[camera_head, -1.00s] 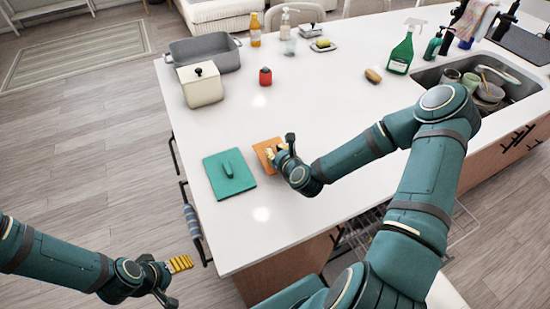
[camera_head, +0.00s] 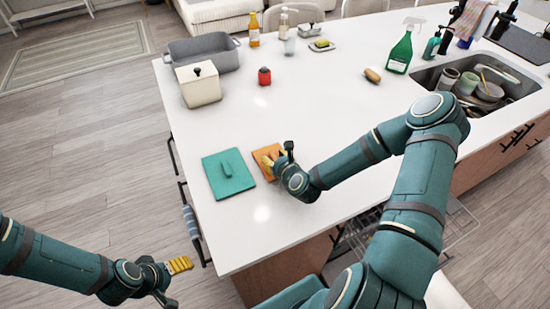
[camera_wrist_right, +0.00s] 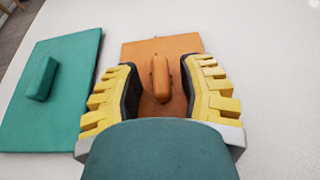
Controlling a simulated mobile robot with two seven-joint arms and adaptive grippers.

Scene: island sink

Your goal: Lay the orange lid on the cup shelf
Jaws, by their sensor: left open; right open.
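The orange lid (camera_head: 264,169) lies flat on the white counter, partly hidden by my right gripper (camera_head: 271,160) in the head view. In the right wrist view the orange lid (camera_wrist_right: 185,48) shows with its upright bar handle (camera_wrist_right: 161,79) between the two yellow fingers of my right gripper (camera_wrist_right: 162,88). The fingers are open, one on each side of the handle, with a gap on both sides. My left gripper (camera_head: 178,267) is open and empty, off the counter's left side above the floor. I cannot make out the cup shelf for sure.
A teal lid (camera_head: 229,174) lies just left of the orange one; it also fills the left of the right wrist view (camera_wrist_right: 60,90). A cream canister (camera_head: 200,86), grey pan (camera_head: 204,50) and red jar (camera_head: 264,77) stand farther back. The counter's middle is clear.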

